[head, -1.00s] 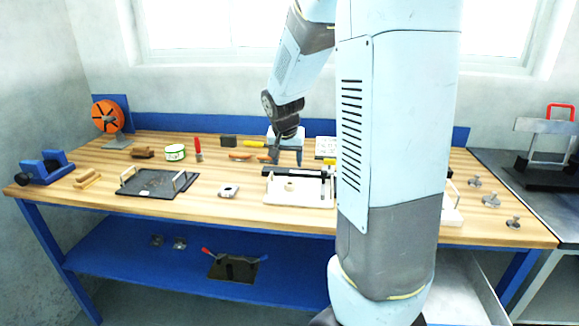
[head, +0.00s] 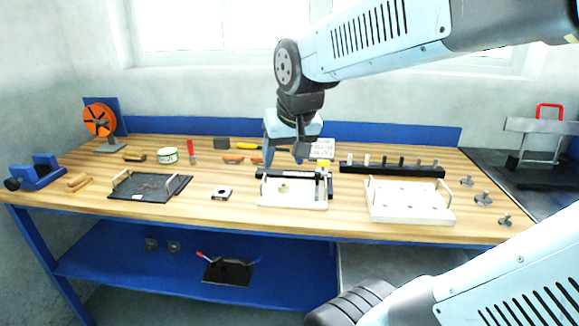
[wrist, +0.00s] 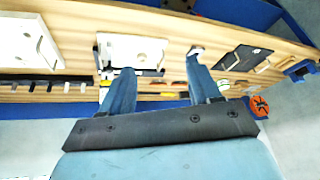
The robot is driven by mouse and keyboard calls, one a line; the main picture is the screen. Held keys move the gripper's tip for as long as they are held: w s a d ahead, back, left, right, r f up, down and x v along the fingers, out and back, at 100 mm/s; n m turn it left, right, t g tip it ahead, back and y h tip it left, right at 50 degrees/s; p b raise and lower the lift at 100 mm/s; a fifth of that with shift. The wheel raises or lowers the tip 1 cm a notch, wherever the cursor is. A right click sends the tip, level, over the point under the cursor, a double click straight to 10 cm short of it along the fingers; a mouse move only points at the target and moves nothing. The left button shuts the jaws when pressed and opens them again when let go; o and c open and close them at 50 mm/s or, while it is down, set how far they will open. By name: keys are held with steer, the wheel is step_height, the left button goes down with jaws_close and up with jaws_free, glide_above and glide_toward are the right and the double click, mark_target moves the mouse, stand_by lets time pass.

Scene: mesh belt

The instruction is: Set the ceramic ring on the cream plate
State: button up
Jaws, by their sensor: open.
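A cream plate (head: 300,203) lies at the front middle of the bench, partly under a black bar. A small beige ring-like piece (head: 283,188) sits on it; I cannot tell for sure whether this is the ceramic ring. Left of the plate lies a small pale square piece with a dark centre (head: 221,193), which also shows in the wrist view (wrist: 196,50). My gripper (head: 286,158) is open, its blue fingers behind and above the cream plate. In the wrist view the open fingers (wrist: 160,68) are apart with nothing between them; the cream plate (wrist: 150,42) lies beyond them.
A dark tray with handles (head: 125,193) lies left, a larger white tray with handles (head: 408,212) right. A black rack of pegs (head: 391,169) stands behind the white tray. Several metal knobs (head: 483,199) stand far right. Tools and a green-white tin (head: 167,156) line the back.

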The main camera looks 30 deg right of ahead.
steer(key=s+a+n, duration=0.1)
steer(key=s+a, duration=0.1)
steer(key=s, duration=0.4)
steer(key=shift+s+r+n, duration=0.3)
steer(key=shift+r+n, duration=0.1)
steer(key=shift+a, duration=0.1)
steer(key=shift+c, duration=0.3)
